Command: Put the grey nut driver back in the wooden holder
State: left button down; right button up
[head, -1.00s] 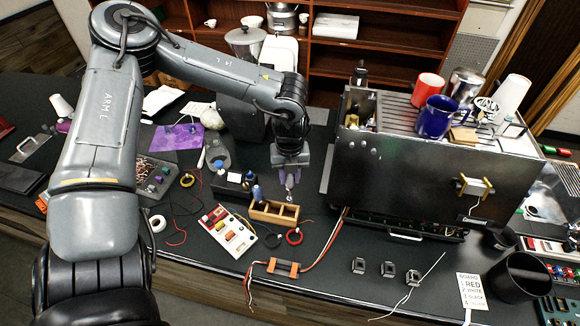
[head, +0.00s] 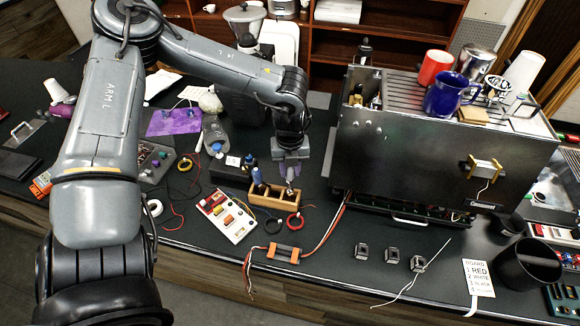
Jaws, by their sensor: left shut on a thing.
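The wooden holder (head: 274,205) stands on the dark bench left of the brewer, with a blue-handled driver (head: 257,176) upright in its left part. My left gripper (head: 290,176) points down over the holder's right part and is shut on the grey nut driver (head: 290,188). Only a small part of the nut driver shows below the fingers. Its lower end is at the right compartment; I cannot tell how deep it sits. My right gripper is not in view.
The big metal brewer (head: 420,155) stands close on the right, with cups on top. A black block (head: 228,172) is behind the holder on the left.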

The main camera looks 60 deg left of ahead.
aim_at(290, 179)
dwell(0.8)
pick_arm(q)
jog(key=shift+b, duration=0.5)
dwell(0.4)
jog(key=shift+f, duration=0.2)
dwell(0.3)
jog(key=shift+f+b, duration=0.3)
jog(key=shift+b, duration=0.15)
jog(key=shift+f+b, duration=2)
jog(key=shift+c, duration=1.8)
grip_release()
